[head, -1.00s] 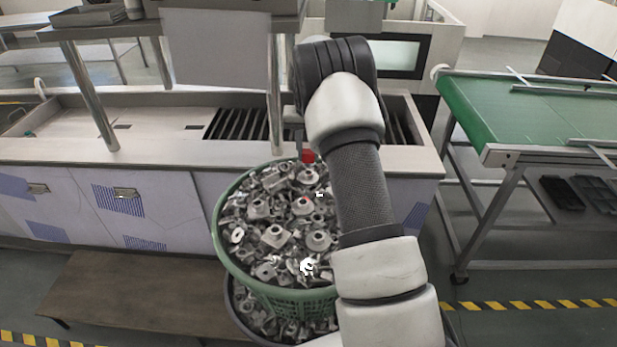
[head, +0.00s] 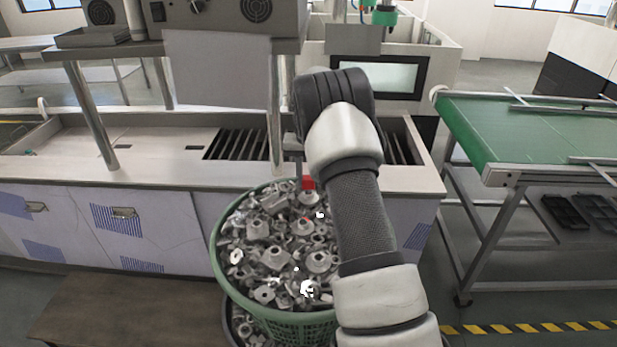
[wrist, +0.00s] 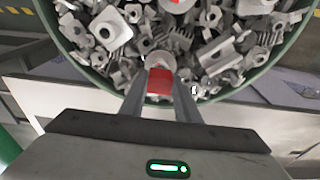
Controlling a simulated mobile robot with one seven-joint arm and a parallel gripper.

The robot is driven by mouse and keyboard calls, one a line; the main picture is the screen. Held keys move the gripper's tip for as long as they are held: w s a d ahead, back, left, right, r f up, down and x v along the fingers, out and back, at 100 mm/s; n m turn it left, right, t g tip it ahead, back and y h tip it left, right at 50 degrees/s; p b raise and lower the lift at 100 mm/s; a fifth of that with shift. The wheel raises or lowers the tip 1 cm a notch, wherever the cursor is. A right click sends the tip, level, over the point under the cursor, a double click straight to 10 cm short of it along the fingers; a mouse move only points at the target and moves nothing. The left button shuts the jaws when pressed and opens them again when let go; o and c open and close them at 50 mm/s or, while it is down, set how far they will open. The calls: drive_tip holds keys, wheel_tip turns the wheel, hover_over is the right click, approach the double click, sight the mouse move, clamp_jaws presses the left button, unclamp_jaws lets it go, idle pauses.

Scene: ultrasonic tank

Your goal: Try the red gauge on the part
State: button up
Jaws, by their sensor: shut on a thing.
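The red gauge (wrist: 159,82) is between the two fingers of my gripper (wrist: 161,92) in the wrist view, and the gripper is shut on it. In the head view the red gauge (head: 308,184) shows left of my arm, over the far edge of the basket of parts. A round grey piece (wrist: 160,60) shows just beyond the gauge; I cannot tell whether it touches it. Many grey metal parts (head: 262,255) fill the green basket (head: 222,272). One part bears a small red mark (wrist: 176,1). In the head view my arm hides most of the gripper.
A steel bench (head: 165,172) with a slatted opening stands behind the basket. A green conveyor table (head: 540,130) is at the right. A low brown bench (head: 85,312) is at the lower left. Dark trays (head: 565,212) lie under the conveyor.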

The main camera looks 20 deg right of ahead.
drive_tip(key=shift+s+f, duration=0.1)
drive_tip(key=shift+f, duration=0.4)
idle(1.0)
drive_tip(key=shift+r+p, duration=0.7)
drive_tip(key=shift+r, duration=0.95)
drive_tip(key=shift+r+p, duration=1.25)
drive_tip(key=shift+r, duration=0.8)
